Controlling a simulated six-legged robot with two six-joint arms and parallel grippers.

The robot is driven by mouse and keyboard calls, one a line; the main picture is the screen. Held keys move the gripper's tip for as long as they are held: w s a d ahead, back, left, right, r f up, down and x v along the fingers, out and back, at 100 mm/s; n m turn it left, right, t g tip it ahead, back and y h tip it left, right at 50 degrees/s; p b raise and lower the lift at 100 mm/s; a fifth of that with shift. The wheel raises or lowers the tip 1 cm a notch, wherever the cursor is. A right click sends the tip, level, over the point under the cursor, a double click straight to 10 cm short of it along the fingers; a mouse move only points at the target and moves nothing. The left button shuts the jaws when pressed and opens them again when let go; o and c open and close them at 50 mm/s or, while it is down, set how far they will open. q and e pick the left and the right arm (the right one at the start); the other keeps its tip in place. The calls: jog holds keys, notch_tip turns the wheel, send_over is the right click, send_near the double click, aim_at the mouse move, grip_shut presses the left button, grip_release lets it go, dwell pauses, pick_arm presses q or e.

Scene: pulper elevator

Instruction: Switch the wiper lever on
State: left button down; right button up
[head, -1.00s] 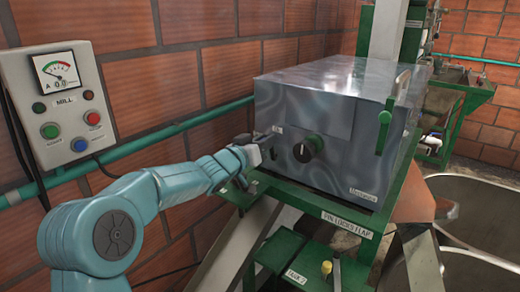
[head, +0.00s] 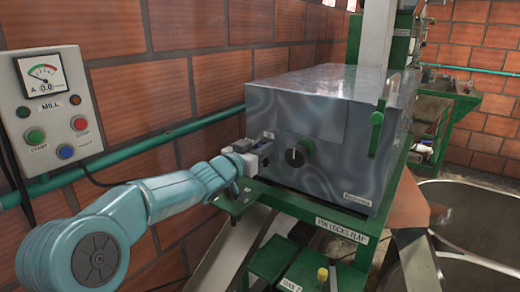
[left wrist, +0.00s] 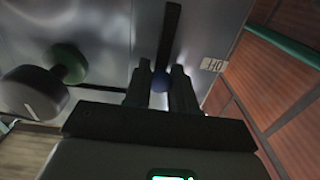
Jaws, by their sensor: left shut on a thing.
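The metal box (head: 320,120) carries a small lever on its front left. My left gripper (head: 262,152) is at the box's front left corner. In the head view the fingers mostly hide the lever. A small white label (left wrist: 213,65) sits beside the lever. My right gripper is not in view.
A black round knob (head: 295,157) with a green part is just right of my gripper. A green handle (head: 376,130) is on the box's right edge. A mill control panel (head: 60,110) hangs on the brick wall at left. Green frame labelled "PIN LOCKS FLAP" (head: 340,229) lies below.

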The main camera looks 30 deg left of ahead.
pick_arm(q)
jog(key=c, duration=1.4)
grip_release()
jog(key=o, duration=0.4)
jog(key=shift+w+d, duration=0.1)
jog(key=shift+s, duration=0.3)
jog(key=s, duration=0.5)
jog(key=s+a+b, duration=0.1)
jog(key=s, duration=0.4)
jog(key=s+b, duration=0.1)
jog(key=s, duration=0.4)
jog(key=shift+s+a, duration=0.15)
jog(key=shift+s, duration=0.2)
